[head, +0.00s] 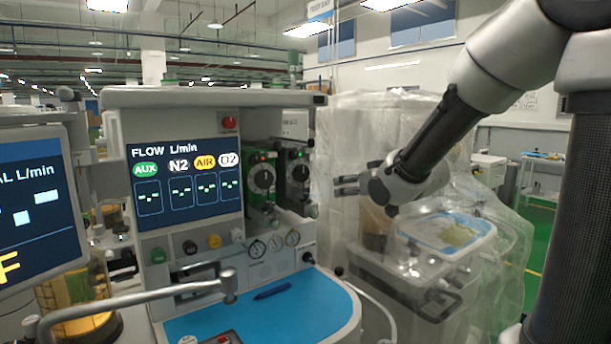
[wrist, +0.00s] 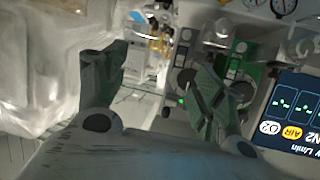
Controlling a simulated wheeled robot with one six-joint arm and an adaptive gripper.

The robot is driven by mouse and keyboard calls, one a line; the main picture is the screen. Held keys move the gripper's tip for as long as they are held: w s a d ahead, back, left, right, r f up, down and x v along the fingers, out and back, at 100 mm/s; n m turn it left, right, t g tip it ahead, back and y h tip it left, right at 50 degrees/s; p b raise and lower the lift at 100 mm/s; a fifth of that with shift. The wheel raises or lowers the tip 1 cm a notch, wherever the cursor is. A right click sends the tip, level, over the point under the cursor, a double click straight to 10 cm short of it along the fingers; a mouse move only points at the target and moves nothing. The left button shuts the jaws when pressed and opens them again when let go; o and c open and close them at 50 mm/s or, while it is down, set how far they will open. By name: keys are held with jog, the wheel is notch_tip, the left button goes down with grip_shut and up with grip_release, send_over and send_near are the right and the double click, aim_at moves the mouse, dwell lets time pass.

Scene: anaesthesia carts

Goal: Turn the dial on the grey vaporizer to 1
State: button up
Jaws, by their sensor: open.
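The grey vaporizer (head: 299,190) is the right one of two side by side on the anaesthesia machine. Its round dark dial (head: 300,173) faces out; its number is too small to read. In the wrist view the grey vaporizer's dial (wrist: 187,78) shows just beside the right-hand finger, which hides part of the unit. My gripper (head: 337,186) is to the right of the vaporizer in the head view, fingers pointing left. It is open and empty, and no touch with the dial is visible. In the wrist view the fingers (wrist: 158,60) are wide apart.
A green vaporizer (head: 262,190) stands directly left of the grey one. The flow screen (head: 186,190) is further left. Below are gauges (head: 275,244) and a blue worktop (head: 300,312) with a pen (head: 272,291). A plastic-covered cart (head: 385,262) stands right, under my arm.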

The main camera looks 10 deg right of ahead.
aim_at(303, 174)
jog(key=w+a+t+y, duration=0.1)
jog(key=w+a, duration=0.2)
jog(key=w, duration=0.1)
jog(key=w+a+n+t+y, duration=0.1)
jog(key=w+a+y, duration=0.1)
jog(key=w+a, duration=0.2)
jog(key=w+a+r+y, duration=0.1)
jog(key=w+a, duration=0.2)
jog(key=w, duration=0.1)
jog(key=shift+w+a+t, duration=0.15)
jog(key=shift+a+t, duration=0.1)
jog(key=shift+t, duration=0.15)
jog(key=shift+c, duration=0.4)
jog(key=c, duration=0.9)
